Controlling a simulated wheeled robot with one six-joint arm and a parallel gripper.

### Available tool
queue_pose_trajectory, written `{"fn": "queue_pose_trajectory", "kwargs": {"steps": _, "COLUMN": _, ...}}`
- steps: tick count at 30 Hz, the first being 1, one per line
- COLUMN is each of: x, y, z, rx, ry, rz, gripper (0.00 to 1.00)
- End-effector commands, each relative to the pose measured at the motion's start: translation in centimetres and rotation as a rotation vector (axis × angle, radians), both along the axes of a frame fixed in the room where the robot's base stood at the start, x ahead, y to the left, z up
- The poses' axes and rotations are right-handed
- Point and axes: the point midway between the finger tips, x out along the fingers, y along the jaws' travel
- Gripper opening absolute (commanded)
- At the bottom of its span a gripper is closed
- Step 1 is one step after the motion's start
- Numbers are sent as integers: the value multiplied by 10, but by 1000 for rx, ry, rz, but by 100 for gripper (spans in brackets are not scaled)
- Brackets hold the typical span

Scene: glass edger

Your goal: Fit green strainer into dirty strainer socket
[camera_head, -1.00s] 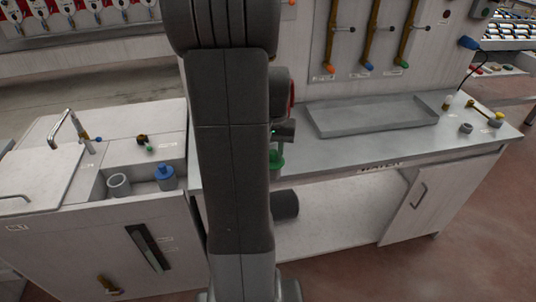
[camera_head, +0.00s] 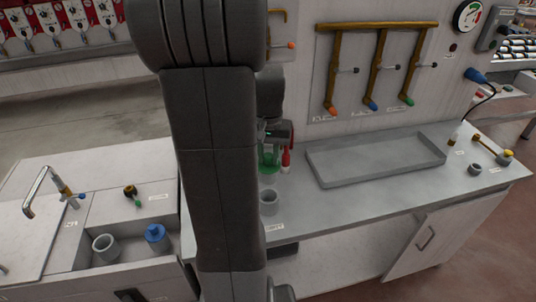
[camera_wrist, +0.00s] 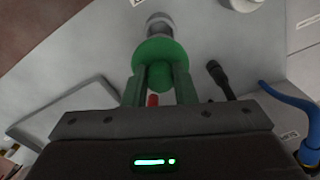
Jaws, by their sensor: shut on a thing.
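My gripper (camera_head: 268,146) is shut on the green strainer (camera_head: 268,162), above the left part of the grey bench. In the wrist view my gripper (camera_wrist: 160,85) has its fingers on either side of the green knob of the strainer (camera_wrist: 160,52), with a wide green flange beyond. A grey cup-shaped socket (camera_head: 268,204) with a label stands on the bench below the strainer, apart from it in the head view. The label is too small to read surely. A pale cylinder shows beyond the flange in the wrist view; I cannot tell whether it is the strainer's body or the socket.
A red-and-white bottle (camera_head: 286,160) stands close right of my gripper. A shallow grey tray (camera_head: 375,178) lies on the bench to the right. A blue strainer (camera_head: 156,234) and an empty grey cup (camera_head: 105,247) are in the left sink recess.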

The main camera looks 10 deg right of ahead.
Motion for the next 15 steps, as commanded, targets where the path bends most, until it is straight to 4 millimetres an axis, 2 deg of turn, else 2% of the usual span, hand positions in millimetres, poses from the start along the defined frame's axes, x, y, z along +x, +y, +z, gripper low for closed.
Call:
{"fn": "queue_pose_trajectory", "kwargs": {"steps": 4, "x": 0, "y": 0, "z": 1, "rx": 0, "ry": 0, "rz": 0, "gripper": 0}}
{"fn": "queue_pose_trajectory", "kwargs": {"steps": 15, "x": 0, "y": 0, "z": -27, "rx": 0, "ry": 0, "rz": 0, "gripper": 0}}
